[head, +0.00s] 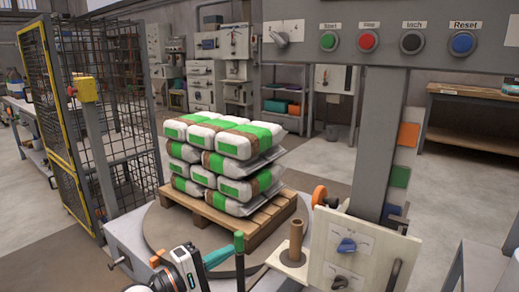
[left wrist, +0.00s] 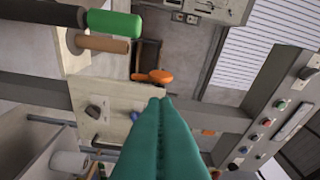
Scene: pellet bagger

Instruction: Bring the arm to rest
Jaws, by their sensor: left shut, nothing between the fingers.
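My left gripper (head: 219,257) is at the bottom centre of the head view, above the front of the machine. Its teal fingers lie together and fill the lower middle of the left wrist view (left wrist: 160,103). They are shut with nothing between them. In the head view the tips appear close to a green-topped handle (head: 239,242). In the left wrist view this handle (left wrist: 113,25) is at the upper left, apart from the fingers. My right gripper is in neither view.
A brown upright peg (head: 296,238) and a panel with a blue knob (head: 347,245) stand to the right. Stacked green-and-white bags (head: 228,137) sit on a wooden pallet (head: 215,213) behind. A button panel (head: 390,42) hangs above; a mesh fence (head: 125,125) is left.

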